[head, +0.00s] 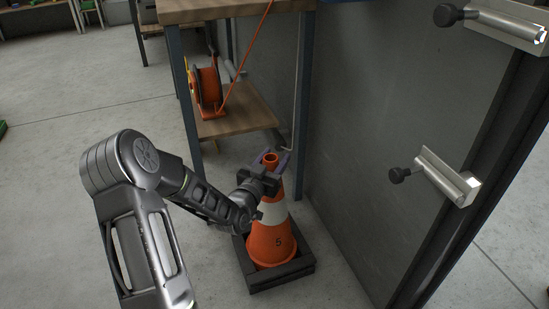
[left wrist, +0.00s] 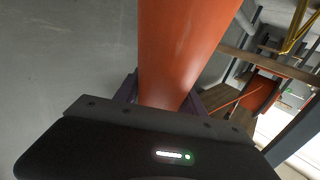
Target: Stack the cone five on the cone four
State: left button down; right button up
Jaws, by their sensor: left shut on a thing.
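The orange cone body (left wrist: 185,45) fills the middle of the left wrist view between the fingers. Whether the base rests on the floor or on something else I cannot tell. No separate cone four can be made out. My right gripper is not in view.
A wooden shelf unit (head: 237,118) with an orange hose reel (head: 207,88) stands behind the cone. The grey wall (head: 400,110) is close on the right, with metal brackets (head: 448,178) sticking out.

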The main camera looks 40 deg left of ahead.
pick_arm(q)
jog(key=c, duration=0.6)
grip_release()
jog(key=shift+f, duration=0.4)
jog(key=shift+s, duration=0.3)
jog(key=s, duration=0.2)
jog(key=s+p, duration=0.1)
jog(key=s, duration=0.1)
jog(key=s+d+p, duration=0.1)
jog(key=s, duration=0.1)
jog(key=shift+d+r, duration=0.1)
jog(key=shift+r, duration=0.15)
jog(key=shift+s+d+f, duration=0.1)
jog(key=shift+s, duration=0.4)
